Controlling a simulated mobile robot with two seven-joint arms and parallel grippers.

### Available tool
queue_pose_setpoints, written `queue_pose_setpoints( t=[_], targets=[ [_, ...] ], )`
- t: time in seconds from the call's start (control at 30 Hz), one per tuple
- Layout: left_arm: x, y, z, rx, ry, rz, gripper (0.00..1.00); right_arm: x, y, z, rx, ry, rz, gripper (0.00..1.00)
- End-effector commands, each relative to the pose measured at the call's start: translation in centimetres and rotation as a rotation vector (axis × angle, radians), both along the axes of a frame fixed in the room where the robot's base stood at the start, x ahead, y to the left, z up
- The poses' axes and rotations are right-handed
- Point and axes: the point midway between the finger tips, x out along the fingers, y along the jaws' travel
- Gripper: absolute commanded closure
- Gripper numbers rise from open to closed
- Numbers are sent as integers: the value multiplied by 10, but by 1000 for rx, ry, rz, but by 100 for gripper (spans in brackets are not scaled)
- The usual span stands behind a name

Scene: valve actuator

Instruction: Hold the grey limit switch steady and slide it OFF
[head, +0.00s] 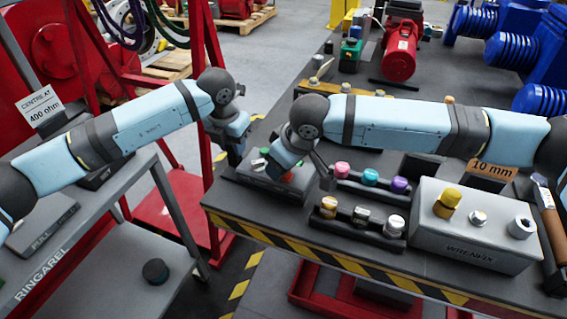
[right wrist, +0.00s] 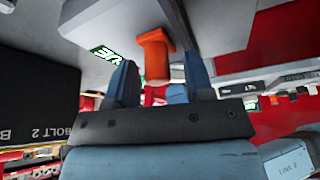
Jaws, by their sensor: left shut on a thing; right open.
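The grey limit switch (head: 262,182) is a low box at the left end of the dark workbench. It also shows as a pale grey body in the right wrist view (right wrist: 95,22). My left gripper (head: 236,156) is at the box's left end and is shut on it, though the contact is partly hidden. My right gripper (head: 287,168) is over the box's right part. In the right wrist view my right gripper (right wrist: 158,82) is open, with an orange-red slider knob (right wrist: 155,55) between its fingers. I cannot tell whether either finger touches the knob.
A dark rack of coloured knobs (head: 345,187) stands close right of the switch. A grey box with a yellow knob (head: 465,236) is further right. The bench's striped front edge (head: 300,250) is close. A grey cart (head: 150,215) stands left, with a floor gap between.

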Motion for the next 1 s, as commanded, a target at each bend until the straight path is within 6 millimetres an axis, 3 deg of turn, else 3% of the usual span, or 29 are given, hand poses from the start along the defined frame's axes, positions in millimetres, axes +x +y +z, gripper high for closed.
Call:
queue_pose_setpoints(
  t=[0.23,0.7,1.0],
  targets=[
    [-1,0,-4,1,6,2,100,-4,-6,16,1,0,-1,52],
    [0,1,-4,2,4,4,100,-27,-31,99,1,-3,1,52],
    [0,2,-3,3,3,5,100,-31,-35,112,1,-2,1,52]
  ],
)
